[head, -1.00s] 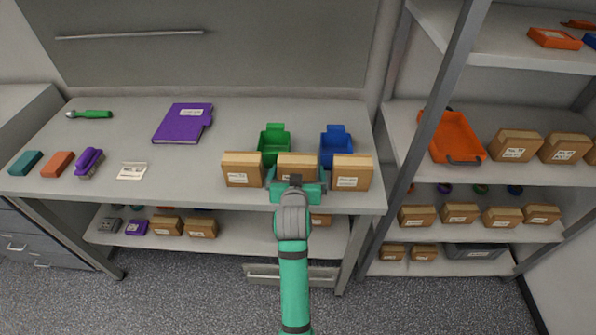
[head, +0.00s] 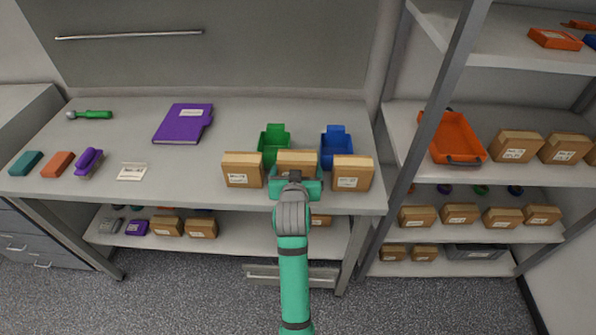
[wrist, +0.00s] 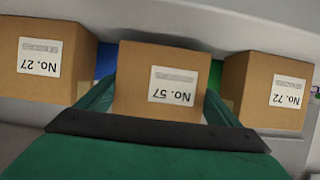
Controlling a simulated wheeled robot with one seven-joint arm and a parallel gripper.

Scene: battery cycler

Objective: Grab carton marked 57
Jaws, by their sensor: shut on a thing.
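The carton marked No. 57 (wrist: 150,80) is a brown box in the middle of the wrist view, its label upside down there. In the head view it is the middle carton (head: 297,158) of the front row on the table. My gripper (head: 296,185) is shut on it, with a green finger along each side. The carton No. 27 (wrist: 45,60) is on the left in the wrist view, and the carton No. 72 (wrist: 265,90) is on the right. My gripper hides the lower front of carton 57 in the head view, so I cannot tell whether it touches the table.
A green bin (head: 274,142) and a blue bin (head: 336,146) stand behind the cartons. Cartons flank my gripper closely on the left (head: 243,170) and right (head: 351,173). A purple binder (head: 183,123) lies further left. The shelf post (head: 420,140) stands to the right.

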